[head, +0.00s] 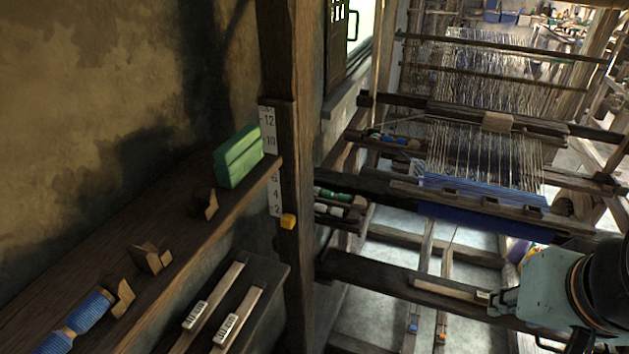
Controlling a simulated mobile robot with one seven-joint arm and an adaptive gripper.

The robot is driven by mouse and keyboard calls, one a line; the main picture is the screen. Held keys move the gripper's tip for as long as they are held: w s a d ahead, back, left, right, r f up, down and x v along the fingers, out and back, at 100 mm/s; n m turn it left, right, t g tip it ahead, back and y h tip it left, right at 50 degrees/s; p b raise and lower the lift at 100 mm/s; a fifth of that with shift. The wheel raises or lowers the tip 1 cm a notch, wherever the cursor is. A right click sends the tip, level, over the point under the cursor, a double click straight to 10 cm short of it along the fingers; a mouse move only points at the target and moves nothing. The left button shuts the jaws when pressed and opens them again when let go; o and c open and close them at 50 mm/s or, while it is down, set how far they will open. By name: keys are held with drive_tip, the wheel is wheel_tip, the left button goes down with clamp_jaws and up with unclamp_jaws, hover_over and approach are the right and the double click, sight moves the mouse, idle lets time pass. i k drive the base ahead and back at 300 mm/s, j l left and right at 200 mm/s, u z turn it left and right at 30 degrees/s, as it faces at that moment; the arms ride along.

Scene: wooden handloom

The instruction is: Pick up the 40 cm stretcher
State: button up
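Two pale wooden sticks with white labels lie side by side on the lower dark shelf, a left one (221,289) and a right one (243,309). My gripper (488,298) is at the lower right, in front of the loom and far from the shelf sticks. A pale wooden bar (447,289) ends at its tip. I cannot tell whether the bar is gripped or lies on the loom beam behind. The fingers are too small to judge.
The upper shelf (175,240) holds a green block (238,156), small wooden pieces (149,258) and a blue-wound spool (76,322). A dark post (286,180) with a white scale and yellow marker stands between the shelves and the loom (480,190).

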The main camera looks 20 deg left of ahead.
sight(195, 321)
drive_tip(key=k+l+u, duration=0.1)
drive_tip(key=u, duration=0.35)
drive_tip(key=k+u, duration=0.15)
drive_tip(key=u, duration=1.4)
